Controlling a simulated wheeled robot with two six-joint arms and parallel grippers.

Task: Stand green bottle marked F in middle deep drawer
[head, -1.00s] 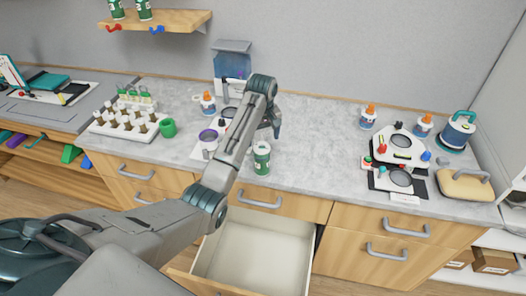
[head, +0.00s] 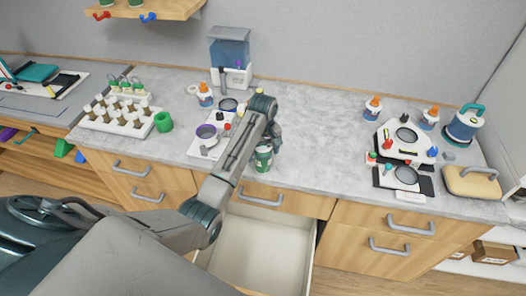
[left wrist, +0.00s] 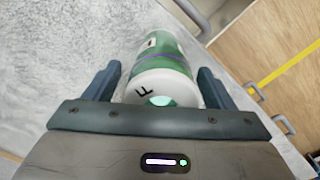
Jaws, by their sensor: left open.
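The green bottle marked F (head: 263,160) stands upright near the counter's front edge, above the open drawer. In the left wrist view the bottle (left wrist: 165,62) has a white top with a black F, a green body and a purple band. My left gripper (head: 270,140) is at the bottle, partly hidden behind its own arm in the head view. In the wrist view its open fingers (left wrist: 158,85) lie on either side of the bottle, with a gap visible. The middle deep drawer (head: 268,245) is pulled out and its visible inside is empty. My right gripper is not in view.
Left of my arm are a white rack (head: 122,119) of small bottles and a green cup (head: 163,122). The counter (head: 318,145) between is clear.

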